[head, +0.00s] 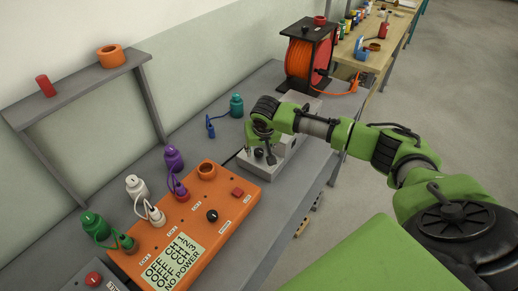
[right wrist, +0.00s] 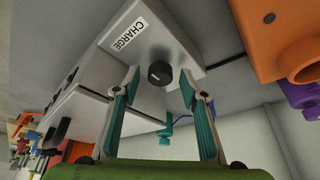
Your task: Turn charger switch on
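The charger is a grey box (head: 290,169) on the bench in the head view. In the right wrist view it shows as a pale grey box (right wrist: 158,42) with a CHARGE label (right wrist: 129,35) and a round black knob (right wrist: 160,74). My right gripper (right wrist: 160,82) is open and points at the box, with its teal-lined fingers on either side of the knob in the picture. I cannot tell whether they touch it. In the head view the right gripper (head: 260,143) is above the box and partly hides it. My left gripper is not in view.
An orange power box (head: 222,217) with OFF and NO POWER text and several plugs stands close left of the charger. A red cable reel (head: 305,58) stands behind it. A grey shelf (head: 78,88) is at the left. Bare bench lies around the teal plug (head: 236,105).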

